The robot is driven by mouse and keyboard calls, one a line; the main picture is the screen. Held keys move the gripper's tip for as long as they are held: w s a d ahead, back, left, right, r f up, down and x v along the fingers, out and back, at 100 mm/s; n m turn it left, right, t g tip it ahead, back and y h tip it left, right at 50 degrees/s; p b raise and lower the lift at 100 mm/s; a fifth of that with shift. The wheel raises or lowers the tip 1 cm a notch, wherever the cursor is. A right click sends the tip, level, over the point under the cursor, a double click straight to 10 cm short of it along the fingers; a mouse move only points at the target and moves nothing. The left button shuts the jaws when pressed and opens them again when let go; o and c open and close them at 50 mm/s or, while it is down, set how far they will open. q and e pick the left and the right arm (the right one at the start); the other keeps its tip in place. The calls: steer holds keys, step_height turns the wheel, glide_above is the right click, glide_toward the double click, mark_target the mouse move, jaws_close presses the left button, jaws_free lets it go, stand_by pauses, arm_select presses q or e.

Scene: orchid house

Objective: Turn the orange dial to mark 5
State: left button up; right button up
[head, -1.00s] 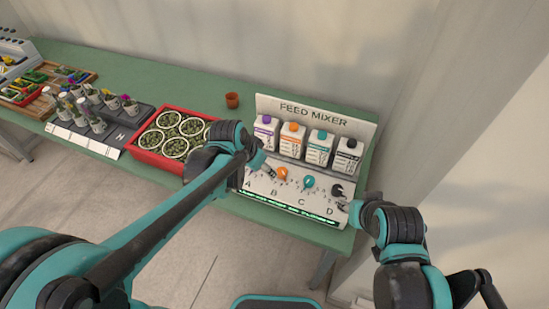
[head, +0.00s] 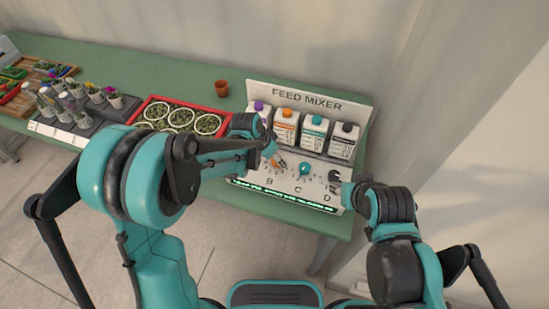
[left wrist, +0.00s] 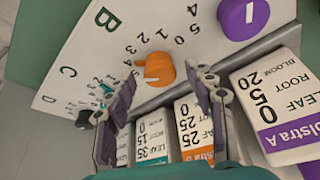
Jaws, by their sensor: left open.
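The orange dial (left wrist: 158,68) sits on the white panel by the letter B, with numbers around it. In the head view my left gripper (head: 272,155) is over the feed mixer (head: 312,183) and partly covers the orange dial. My right gripper (head: 343,186) is by the black dial (head: 335,175); its jaws are unclear.
The teal dial (head: 305,169) is just right of the orange one; the purple dial (left wrist: 243,16) is on its other side. Several cartons (head: 314,131) stand behind the dials. A red tray (head: 222,108) of pots and a small terracotta pot (head: 221,88) are left of the mixer.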

arm_select(q)
steer(key=c, duration=1.1)
steer(key=shift+c, duration=0.2)
steer(key=shift+n, duration=0.3)
steer(key=n+t+y, duration=0.1)
steer(key=n, duration=0.2)
steer(key=shift+s+d+b, duration=0.15)
steer(key=shift+b, duration=0.2)
steer(key=shift+n+y, duration=0.5)
steer(key=shift+n, duration=0.9)
